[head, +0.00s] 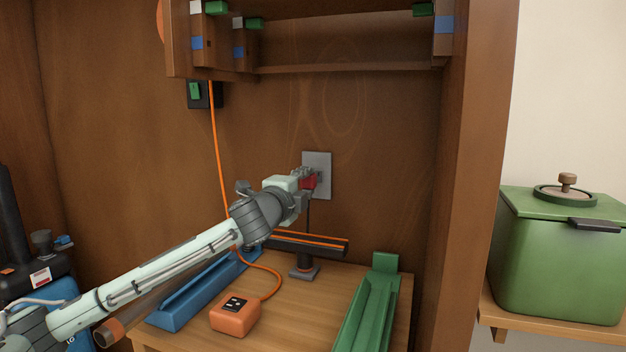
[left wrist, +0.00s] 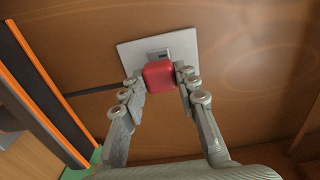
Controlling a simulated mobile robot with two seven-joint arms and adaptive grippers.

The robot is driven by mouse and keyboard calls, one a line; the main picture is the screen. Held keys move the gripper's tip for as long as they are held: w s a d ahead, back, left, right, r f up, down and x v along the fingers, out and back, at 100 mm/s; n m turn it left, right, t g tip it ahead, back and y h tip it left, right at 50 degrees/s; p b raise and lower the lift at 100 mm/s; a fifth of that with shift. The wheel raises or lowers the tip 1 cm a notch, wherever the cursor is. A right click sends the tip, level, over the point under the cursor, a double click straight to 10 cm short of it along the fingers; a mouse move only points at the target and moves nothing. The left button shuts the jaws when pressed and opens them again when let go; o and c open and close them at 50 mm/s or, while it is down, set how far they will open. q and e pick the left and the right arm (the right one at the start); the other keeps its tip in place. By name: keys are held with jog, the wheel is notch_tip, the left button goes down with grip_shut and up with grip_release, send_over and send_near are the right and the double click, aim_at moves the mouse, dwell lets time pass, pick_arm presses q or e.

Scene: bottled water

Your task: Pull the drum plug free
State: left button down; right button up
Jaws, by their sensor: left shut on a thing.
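The red drum plug (head: 310,182) is at a grey wall plate (head: 325,160) on the wooden back panel. My left gripper (head: 305,176) reaches up to it from the lower left and is shut on it. In the left wrist view the plug (left wrist: 160,75) sits between the two fingertips, in front of the pale plate (left wrist: 185,45). A grey socket part shows just above the plug. I cannot tell whether the plug is still seated, as its prongs are hidden. A dark cord (head: 308,215) hangs from the plug. My right gripper is not in view.
Below are a small stand with an orange-striped bar (head: 325,245), a blue trough (head: 195,295), a green trough (head: 365,315) and an orange box (head: 236,315) with an orange cord. A shelf (head: 345,69) hangs above. A green canister (head: 560,255) stands at right.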

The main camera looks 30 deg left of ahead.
pick_arm(q)
jog(key=shift+b+v, duration=0.3)
jog(key=shift+v, duration=1.05)
